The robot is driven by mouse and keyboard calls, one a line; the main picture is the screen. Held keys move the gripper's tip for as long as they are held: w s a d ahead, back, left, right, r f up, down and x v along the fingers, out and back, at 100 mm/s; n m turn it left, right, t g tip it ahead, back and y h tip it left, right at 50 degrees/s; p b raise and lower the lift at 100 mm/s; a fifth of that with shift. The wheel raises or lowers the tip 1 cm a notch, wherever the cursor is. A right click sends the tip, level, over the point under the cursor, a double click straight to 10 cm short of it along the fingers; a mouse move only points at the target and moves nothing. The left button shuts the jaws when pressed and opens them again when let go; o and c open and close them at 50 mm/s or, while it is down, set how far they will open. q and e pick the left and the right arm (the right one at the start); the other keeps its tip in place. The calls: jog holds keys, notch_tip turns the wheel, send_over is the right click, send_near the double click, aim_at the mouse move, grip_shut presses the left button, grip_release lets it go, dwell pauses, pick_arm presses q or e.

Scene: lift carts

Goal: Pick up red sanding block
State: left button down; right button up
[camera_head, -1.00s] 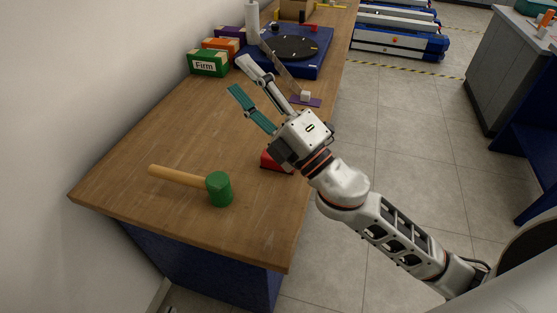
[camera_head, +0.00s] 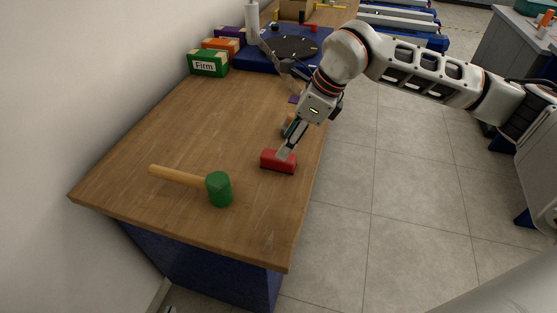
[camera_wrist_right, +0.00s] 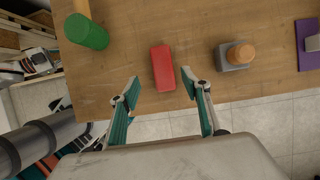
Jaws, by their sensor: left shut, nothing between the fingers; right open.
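The red sanding block (camera_head: 277,162) lies on the wooden bench near its right edge. My right gripper (camera_head: 286,147), on the arm coming in from the right, is open and points down at it. One finger overlaps the block's top in the head view; I cannot tell whether it touches. In the right wrist view the red block (camera_wrist_right: 163,68) lies ahead of the gap between the spread teal fingers of the right gripper (camera_wrist_right: 160,87), nearer the right fingertip. Nothing is held. My left gripper is not seen in either view.
A green-headed mallet (camera_head: 219,189) lies left of the block. A grey block with an orange knob (camera_wrist_right: 238,54) stands to its right in the wrist view. A green "Firm" box (camera_head: 208,63) and a blue turntable unit (camera_head: 308,64) stand farther back. The bench's left middle is clear.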

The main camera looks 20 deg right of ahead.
aim_at(278, 161)
jog(key=shift+w+d+f+h, duration=0.2)
jog(key=shift+d+h, duration=0.1)
jog(key=shift+d, duration=0.1)
jog(key=shift+x, duration=0.9)
jog(key=shift+a+x, duration=0.15)
jog(key=shift+x, duration=1.25)
jog(key=shift+a+x, duration=0.2)
jog(key=shift+x, duration=1.15)
jog(key=shift+r, duration=0.15)
jog(key=c, duration=1.2)
